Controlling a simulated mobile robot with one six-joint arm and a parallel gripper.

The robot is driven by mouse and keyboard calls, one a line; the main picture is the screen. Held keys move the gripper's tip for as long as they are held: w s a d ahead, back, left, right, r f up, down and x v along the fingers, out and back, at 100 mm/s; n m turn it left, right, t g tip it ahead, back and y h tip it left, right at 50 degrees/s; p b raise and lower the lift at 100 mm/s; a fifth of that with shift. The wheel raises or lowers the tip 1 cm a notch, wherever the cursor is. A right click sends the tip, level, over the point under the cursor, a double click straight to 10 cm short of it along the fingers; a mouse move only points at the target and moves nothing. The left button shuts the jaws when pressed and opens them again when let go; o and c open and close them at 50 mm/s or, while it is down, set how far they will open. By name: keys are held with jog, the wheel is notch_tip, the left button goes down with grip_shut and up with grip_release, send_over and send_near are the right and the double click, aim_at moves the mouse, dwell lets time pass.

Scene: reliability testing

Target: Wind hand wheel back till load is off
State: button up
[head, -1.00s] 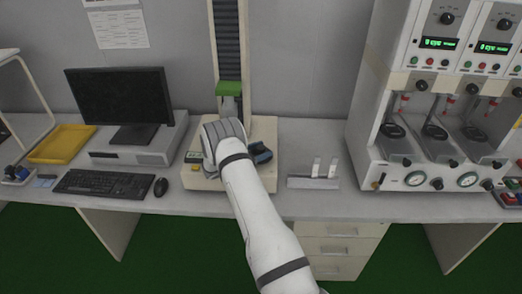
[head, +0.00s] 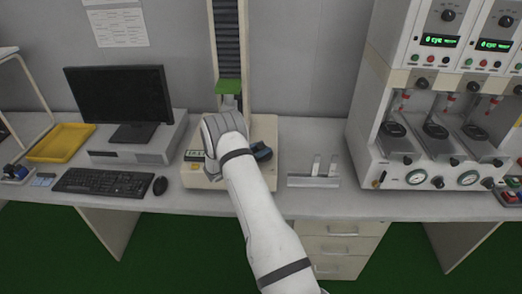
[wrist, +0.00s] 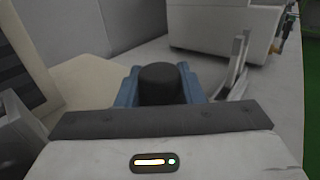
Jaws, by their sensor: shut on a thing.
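The tester, a beige base (head: 205,180) with a tall column (head: 229,45) and a green block (head: 228,87), stands on the bench in the head view. My gripper (head: 262,153) is low over the right side of this base. In the wrist view its blue fingers (wrist: 162,92) stand on both sides of a black round knob (wrist: 162,76) and are shut on it. The knob seems to belong to the hand wheel; the rest of the wheel is hidden. A small display (head: 195,155) shows left of my wrist, too small to read surely.
A metal bracket (head: 314,180) stands close to the right of the tester, with a white multi-station machine (head: 405,178) beyond it. A monitor (head: 118,92), keyboard (head: 105,182), mouse (head: 160,186) and yellow tray (head: 62,142) are on the left.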

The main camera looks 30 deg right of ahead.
jog(key=n+t+y+b, duration=0.1)
jog(key=n+t+b, duration=0.1)
jog(key=t, duration=0.1)
jog(key=n+t+y+b, duration=0.1)
jog(key=n+t+b, duration=0.1)
jog(key=t, duration=0.1)
jog(key=shift+f+n+t+y+b, duration=0.2)
jog(key=shift+n+t+y+b, duration=0.2)
jog(key=n+t+y+b, duration=0.2)
jog(key=t+y+b, duration=0.1)
jog(key=shift+r+n, duration=0.15)
jog(key=shift+n, duration=0.25)
jog(key=shift+r+t, duration=0.1)
jog(key=shift+t, duration=0.3)
jog(key=o, duration=1)
jog(key=shift+a, duration=0.1)
jog(key=b+v, duration=0.2)
jog(key=v, duration=0.5)
jog(key=shift+s+a, duration=0.15)
jog(key=shift+s, duration=0.15)
